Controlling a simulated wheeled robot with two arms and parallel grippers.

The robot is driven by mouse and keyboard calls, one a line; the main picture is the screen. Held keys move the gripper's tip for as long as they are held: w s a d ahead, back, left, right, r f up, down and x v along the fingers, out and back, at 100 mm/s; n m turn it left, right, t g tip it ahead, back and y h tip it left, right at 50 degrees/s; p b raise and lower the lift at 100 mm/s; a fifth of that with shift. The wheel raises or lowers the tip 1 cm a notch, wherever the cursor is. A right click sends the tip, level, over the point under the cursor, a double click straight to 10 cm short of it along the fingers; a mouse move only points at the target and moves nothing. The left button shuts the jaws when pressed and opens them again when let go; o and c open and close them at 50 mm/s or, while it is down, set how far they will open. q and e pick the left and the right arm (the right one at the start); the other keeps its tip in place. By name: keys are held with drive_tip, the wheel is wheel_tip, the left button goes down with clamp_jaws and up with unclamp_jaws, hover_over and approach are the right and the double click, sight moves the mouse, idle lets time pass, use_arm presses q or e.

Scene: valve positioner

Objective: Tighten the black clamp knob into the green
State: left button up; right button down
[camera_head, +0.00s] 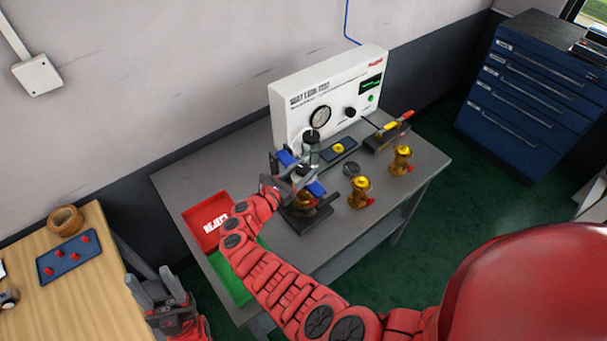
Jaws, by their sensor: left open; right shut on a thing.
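The test stand's clamp fixture (318,218) stands on the grey bench, with blue parts, a dark upright and a brass valve (303,201) low in it. My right gripper (298,178) is at the fixture, shut on a small dark part that looks like the black clamp knob; the fingers mostly hide it. A green-lit display (371,85) and a green light (371,98) show on the white test panel (292,107); the reading is too small to tell. My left gripper (168,298) is open and empty at the lower left, away from the fixture.
A red reject tray (190,226) and a green tray (222,285) lie left of the fixture. Two brass valves (360,192) (401,160) stand to its right. A wooden table (85,310) holds a blue tray (50,262) of red parts and a brown bowl (66,221).

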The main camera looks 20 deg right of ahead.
drive_tip(key=shift+a+f+m+g+h+b, duration=0.2)
drive_tip(key=shift+m+g+h+b, duration=0.4)
drive_tip(key=shift+b, duration=0.85)
drive_tip(key=m+g+b, duration=0.1)
drive_tip(key=g+b, duration=0.1)
drive_tip(key=b, duration=0.5)
drive_tip(key=m+g+b, duration=0.2)
drive_tip(key=b, duration=0.6)
drive_tip(key=m+g+h+b, duration=0.1)
drive_tip(key=g+b, duration=0.2)
drive_tip(key=b, duration=0.5)
drive_tip(key=shift+d+f, duration=0.15)
drive_tip(key=shift+d, duration=0.1)
drive_tip(key=shift+r+m+b, duration=0.25)
drive_tip(key=shift+m+b, duration=0.05)
drive_tip(key=shift+b, duration=0.3)
drive_tip(key=shift+c, duration=1.4)
unclamp_jaws()
drive_tip(key=shift+r, duration=0.1)
drive_tip(key=shift+a, duration=0.15)
